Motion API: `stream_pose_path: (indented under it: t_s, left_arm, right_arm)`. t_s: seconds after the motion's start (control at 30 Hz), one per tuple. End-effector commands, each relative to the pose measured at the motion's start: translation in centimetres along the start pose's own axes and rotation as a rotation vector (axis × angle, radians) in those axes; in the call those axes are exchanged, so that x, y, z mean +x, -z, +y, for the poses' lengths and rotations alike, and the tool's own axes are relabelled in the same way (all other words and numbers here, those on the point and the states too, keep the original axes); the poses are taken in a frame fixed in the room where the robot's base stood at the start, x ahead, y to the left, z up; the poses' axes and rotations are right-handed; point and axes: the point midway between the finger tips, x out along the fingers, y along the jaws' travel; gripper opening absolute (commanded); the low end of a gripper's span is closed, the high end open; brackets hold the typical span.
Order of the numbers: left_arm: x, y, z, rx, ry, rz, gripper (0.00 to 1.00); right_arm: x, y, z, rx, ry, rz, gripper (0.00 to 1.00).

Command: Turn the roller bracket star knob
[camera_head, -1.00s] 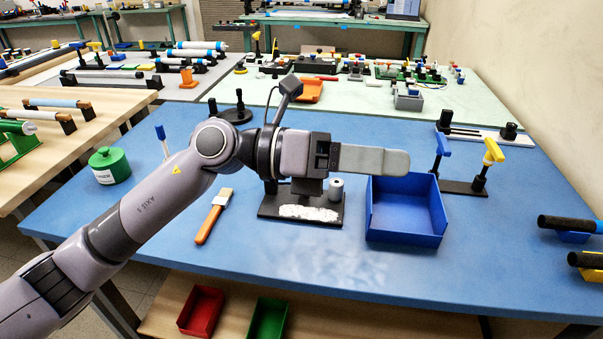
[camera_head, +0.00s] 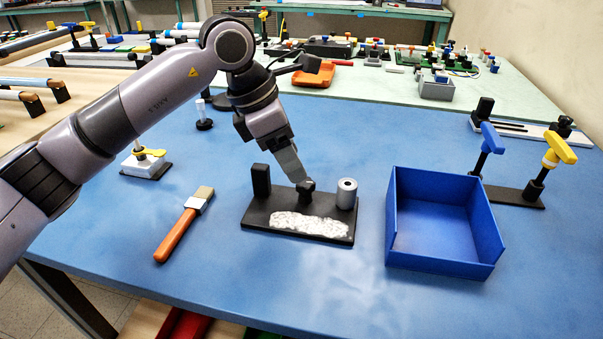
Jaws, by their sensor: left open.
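The roller bracket has a flat black base (camera_head: 255,217) on the blue table, with a white rough patch along its front. A black upright block (camera_head: 261,180) stands at its left end and a light grey roller (camera_head: 347,193) stands upright at its right. A small dark knob (camera_head: 306,188) sits between them near the back edge. My left gripper (camera_head: 298,179) points down with its fingertips at the knob; it is open. I cannot tell whether the fingers touch the knob, and the far finger is hidden. My right gripper is not in view.
A blue open bin (camera_head: 490,262) stands right of the bracket. A brush with an orange handle (camera_head: 176,236) lies to the left. Blue and yellow T-handles (camera_head: 489,139) stand at the right. A small white block with a yellow lever (camera_head: 147,160) is at the left.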

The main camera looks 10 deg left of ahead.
Motion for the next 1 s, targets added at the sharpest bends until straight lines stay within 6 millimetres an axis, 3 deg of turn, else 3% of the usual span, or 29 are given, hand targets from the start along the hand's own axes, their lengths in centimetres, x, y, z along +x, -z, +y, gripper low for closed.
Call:
stream_pose_path:
  t_s: [0.1,0.3,0.63,0.8,1.0]
  left_arm:
    - [2.1,0.0,-0.1,0.001,0.004,0.001,0.6]
    - [4.2,-0.1,-0.1,0.001,0.002,-0.002,0.6]
    - [4.6,-0.1,-0.1,0.001,0.002,-0.002,0.6]
    - [4.6,-0.1,-0.1,0.001,0.002,-0.002,0.04]
    - [4.6,-0.1,-0.1,-0.014,-0.005,-0.002,0.03]
  right_arm:
    - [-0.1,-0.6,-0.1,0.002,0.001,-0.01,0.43]
    - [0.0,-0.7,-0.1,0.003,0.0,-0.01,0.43]
    - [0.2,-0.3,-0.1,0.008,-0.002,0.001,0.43]
    - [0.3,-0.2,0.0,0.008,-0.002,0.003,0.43]
    - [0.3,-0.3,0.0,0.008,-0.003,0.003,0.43]
